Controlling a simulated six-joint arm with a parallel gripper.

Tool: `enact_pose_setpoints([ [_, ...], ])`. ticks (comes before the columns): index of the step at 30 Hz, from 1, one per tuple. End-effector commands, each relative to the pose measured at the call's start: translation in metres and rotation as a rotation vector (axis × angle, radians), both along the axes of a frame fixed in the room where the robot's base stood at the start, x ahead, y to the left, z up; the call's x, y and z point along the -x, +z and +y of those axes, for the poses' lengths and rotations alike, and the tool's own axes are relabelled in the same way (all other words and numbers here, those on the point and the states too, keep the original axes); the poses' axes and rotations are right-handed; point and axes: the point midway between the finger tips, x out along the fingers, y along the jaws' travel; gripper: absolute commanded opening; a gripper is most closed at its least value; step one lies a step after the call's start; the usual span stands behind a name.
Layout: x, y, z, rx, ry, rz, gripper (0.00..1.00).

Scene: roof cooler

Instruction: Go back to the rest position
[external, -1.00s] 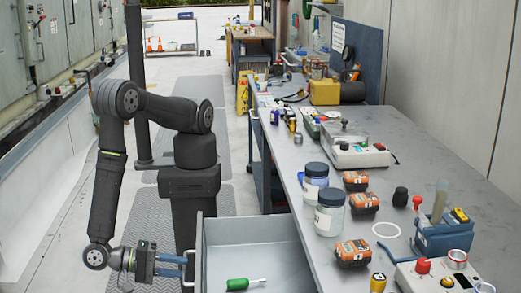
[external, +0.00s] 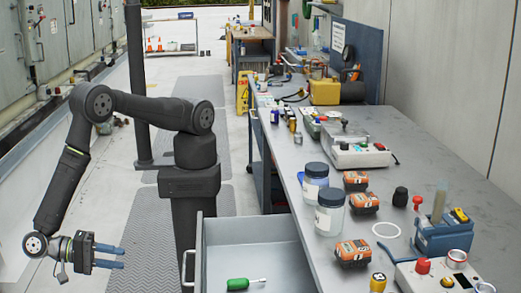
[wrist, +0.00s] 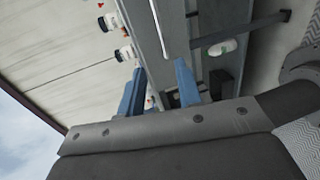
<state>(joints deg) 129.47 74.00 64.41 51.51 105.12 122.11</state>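My gripper (external: 122,257) is at the lower left of the external view, left of the open drawer and apart from it. Its two blue fingers point right towards the drawer, with a gap between them and nothing held. In the wrist view the blue fingers (wrist: 160,92) also stand apart and empty. The open grey drawer (external: 245,228) juts from the bench. A green-handled screwdriver (external: 238,284) lies on its floor. In the wrist view a green object (wrist: 229,46) shows in the drawer.
A dark post (external: 135,80) stands behind my arm. The floor around my gripper is clear.

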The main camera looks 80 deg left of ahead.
Motion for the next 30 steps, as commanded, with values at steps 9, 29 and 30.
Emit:
enact_pose_setpoints([
  [9, 0.010, 0.002, 0.000, -0.001, 0.000, 0.001, 0.32],
  [29, -0.059, -0.012, 0.001, -0.003, 0.004, 0.000, 0.32],
  [30, -0.067, -0.013, 0.001, -0.003, 0.004, -0.001, 0.32],
])
